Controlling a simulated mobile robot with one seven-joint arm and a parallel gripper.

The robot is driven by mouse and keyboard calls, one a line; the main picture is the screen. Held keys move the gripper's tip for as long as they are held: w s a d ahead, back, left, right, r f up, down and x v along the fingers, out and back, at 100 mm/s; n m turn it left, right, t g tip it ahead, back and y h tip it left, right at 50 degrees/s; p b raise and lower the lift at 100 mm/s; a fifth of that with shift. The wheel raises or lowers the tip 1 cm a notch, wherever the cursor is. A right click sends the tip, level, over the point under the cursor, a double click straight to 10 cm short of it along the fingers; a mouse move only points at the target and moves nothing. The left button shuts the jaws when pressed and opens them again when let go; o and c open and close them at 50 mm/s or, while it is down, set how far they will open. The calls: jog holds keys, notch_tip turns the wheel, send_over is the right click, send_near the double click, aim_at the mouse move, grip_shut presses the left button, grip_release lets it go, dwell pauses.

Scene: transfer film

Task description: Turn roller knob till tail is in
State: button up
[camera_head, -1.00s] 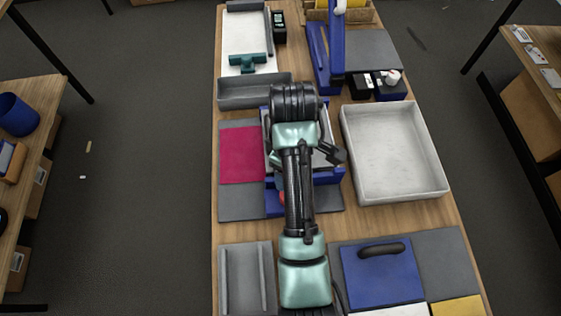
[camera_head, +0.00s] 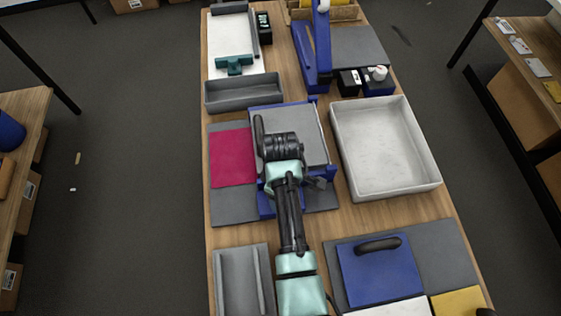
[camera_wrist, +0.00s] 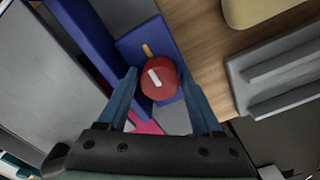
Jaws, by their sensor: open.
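A round red knob (camera_wrist: 158,80) with a white bar mark shows in the wrist view, on a blue plate (camera_wrist: 136,44) that carries a yellow mark (camera_wrist: 147,49). My gripper (camera_wrist: 159,72) is open, with one blue finger on each side of the knob; I cannot tell whether they touch it. The white bar and the yellow mark do not line up. In the head view the blue-framed roller unit (camera_head: 314,113) with its grey bed (camera_head: 306,122) stands mid-table, and my arm hides the knob. A magenta sheet (camera_head: 232,158) lies left of it. No film tail can be made out.
A white tray (camera_head: 434,186) stands close on the right of the unit. A grey trough (camera_head: 243,94) lies behind it. A blue board with a black handle (camera_head: 378,245) and a grey channel holder (camera_head: 240,281) are at the front.

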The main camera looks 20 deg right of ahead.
grip_shut()
dwell(0.4)
jog(key=shift+m, duration=0.3)
jog(key=m+p, duration=0.2)
jog(key=m, duration=0.2)
jog(key=shift+m, duration=0.4)
jog(key=m+p, duration=0.1)
jog(key=m, duration=0.5)
jog(key=shift+w, duration=0.1)
jog(key=m+p, duration=0.1)
jog(key=m, duration=0.5)
jog(key=shift+m, duration=0.3)
jog(key=m+p, duration=0.1)
jog(key=m, duration=0.4)
jog(key=shift+d+m, duration=0.1)
jog(key=shift+m, duration=0.2)
